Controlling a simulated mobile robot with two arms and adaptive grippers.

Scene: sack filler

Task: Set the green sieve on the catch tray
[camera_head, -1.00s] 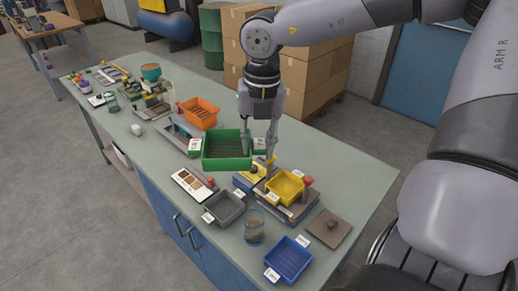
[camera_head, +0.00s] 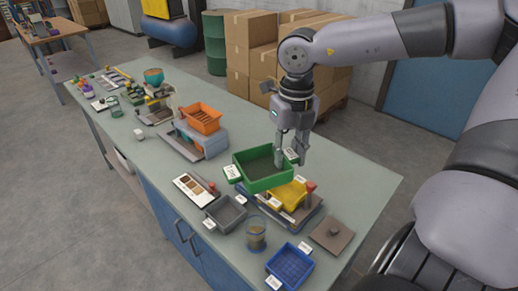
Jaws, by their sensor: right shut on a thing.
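The green sieve (camera_head: 264,184) is a rectangular box with white tags at its ends. My right gripper (camera_head: 291,160) is shut on its right end and holds it near the yellow sieve (camera_head: 290,193), hiding part of that sieve's stand. Whether the green sieve touches anything below is hard to tell. A grey open tray (camera_head: 226,212) with white tags lies on the table in front of it and looks empty; I cannot tell for certain that it is the catch tray. My left gripper is not in view.
An orange sieve (camera_head: 204,117) sits on a grey stand to the left. A blue sieve (camera_head: 289,264), a glass jar (camera_head: 256,236) and a brown plate with a knob (camera_head: 332,234) are at the near end. The table's right back strip is clear.

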